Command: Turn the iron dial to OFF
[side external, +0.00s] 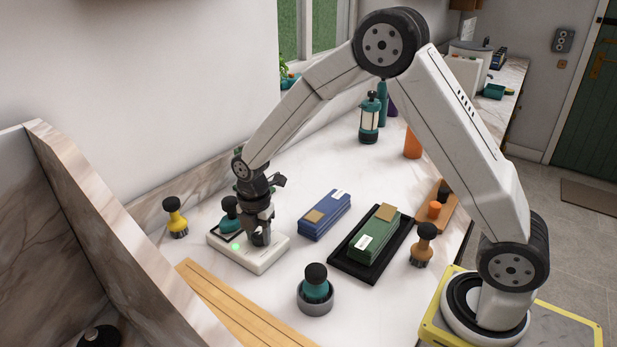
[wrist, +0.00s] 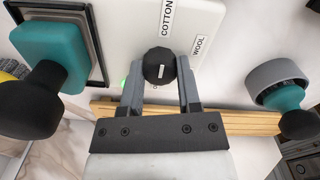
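The iron dial (wrist: 159,66) is a black, faceted round knob on a white base, with COTTON and WOOL labels beside it in the wrist view. A third label just below the dial is partly covered and not readable. My gripper (wrist: 160,70) has one finger on each side of the dial, with no clear gap, and looks shut on it. In the side external view my gripper (side external: 262,236) points down over the right part of the white base (side external: 258,262) and hides the dial. A green light (side external: 236,246) glows on the base. A teal, black-knobbed tool (side external: 229,222) sits on the base's dark pad.
A yellow brush (side external: 175,220) stands left of the base. A teal brush in a grey cup (side external: 317,293) stands in front. A blue stack (side external: 324,217) and a black tray (side external: 347,264) with a green stack lie to the right. A wooden strip (side external: 235,312) runs in front.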

